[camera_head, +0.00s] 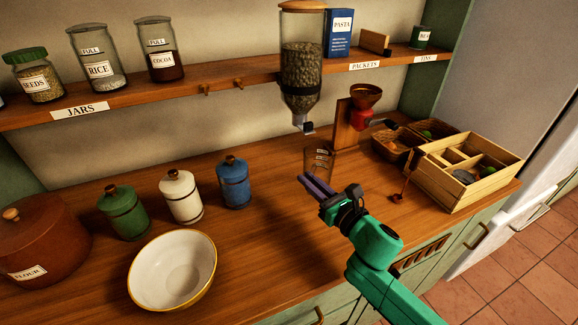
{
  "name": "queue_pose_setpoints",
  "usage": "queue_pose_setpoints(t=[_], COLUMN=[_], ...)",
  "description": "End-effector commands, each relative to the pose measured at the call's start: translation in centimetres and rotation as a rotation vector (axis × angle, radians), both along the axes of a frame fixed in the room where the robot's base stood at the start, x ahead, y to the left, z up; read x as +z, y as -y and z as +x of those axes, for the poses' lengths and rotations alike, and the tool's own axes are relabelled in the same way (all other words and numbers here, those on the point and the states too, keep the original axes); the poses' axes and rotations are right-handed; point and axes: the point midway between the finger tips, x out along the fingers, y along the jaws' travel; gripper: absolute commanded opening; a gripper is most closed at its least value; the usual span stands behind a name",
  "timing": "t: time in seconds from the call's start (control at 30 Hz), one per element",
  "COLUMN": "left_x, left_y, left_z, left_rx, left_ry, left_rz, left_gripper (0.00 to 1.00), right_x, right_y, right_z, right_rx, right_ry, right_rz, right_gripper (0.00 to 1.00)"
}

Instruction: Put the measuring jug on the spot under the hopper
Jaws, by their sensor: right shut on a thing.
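The measuring jug (318,159) is a clear glass with dark markings. It looks upright, below and slightly right of the hopper's outlet. The hopper (301,75) is a tall clear cylinder full of grain, with a dark spout at its lower end, fixed at the shelf. My right gripper (312,186) reaches in from the lower right and is shut on the measuring jug, its fingers covering the jug's lower part. I cannot tell whether the jug's base touches the counter. No marked spot shows under the hopper. My left gripper is out of view.
A red grinder (362,112) on a wooden stand is just behind right of the jug. Baskets (393,148) and a wooden crate (463,195) stand further right. Green, white and blue canisters (233,184) and a white bowl (172,270) stand left. The counter between is clear.

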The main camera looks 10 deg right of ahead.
Motion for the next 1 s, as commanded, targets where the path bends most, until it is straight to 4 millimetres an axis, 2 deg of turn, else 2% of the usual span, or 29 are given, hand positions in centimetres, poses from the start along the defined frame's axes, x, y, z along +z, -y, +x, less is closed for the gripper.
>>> queue_pose_setpoints(t=[0.03, 0.2, 0.37, 0.43, 0.53, 0.9, 0.93, 0.97, 1.0], left_x=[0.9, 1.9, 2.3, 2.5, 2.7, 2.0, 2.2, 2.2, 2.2], left_y=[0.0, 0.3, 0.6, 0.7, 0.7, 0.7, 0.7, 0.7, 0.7], left_z=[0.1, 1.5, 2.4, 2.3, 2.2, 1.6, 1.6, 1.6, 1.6], left_rx=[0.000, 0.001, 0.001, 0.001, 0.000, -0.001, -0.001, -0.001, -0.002], left_ry=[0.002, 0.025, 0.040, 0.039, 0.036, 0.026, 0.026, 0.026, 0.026], left_rz=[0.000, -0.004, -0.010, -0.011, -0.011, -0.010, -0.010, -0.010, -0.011], left_gripper=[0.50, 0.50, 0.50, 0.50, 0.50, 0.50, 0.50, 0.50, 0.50], right_x=[0.8, 0.6, 0.5, -1.4, -3.0, -3.9, -3.8, -3.8, -3.8], right_y=[-0.6, -2.6, -3.6, -3.5, -3.5, -3.4, -3.4, -3.4, -3.4], right_z=[1.6, 6.3, 8.7, 8.6, 8.6, 8.6, 8.5, 8.5, 8.5], right_rx=[-0.001, 0.000, 0.002, 0.000, 0.000, 0.000, 0.000, 0.000, 0.000], right_ry=[0.006, 0.004, 0.004, -0.004, -0.001, 0.004, 0.001, 0.001, 0.001], right_rz=[0.004, 0.003, 0.003, 0.005, 0.004, 0.001, 0.001, 0.001, 0.001], right_gripper=[0.00, 0.00, 0.00, 0.00, 0.00, 0.00, 0.26, 0.37, 0.45])
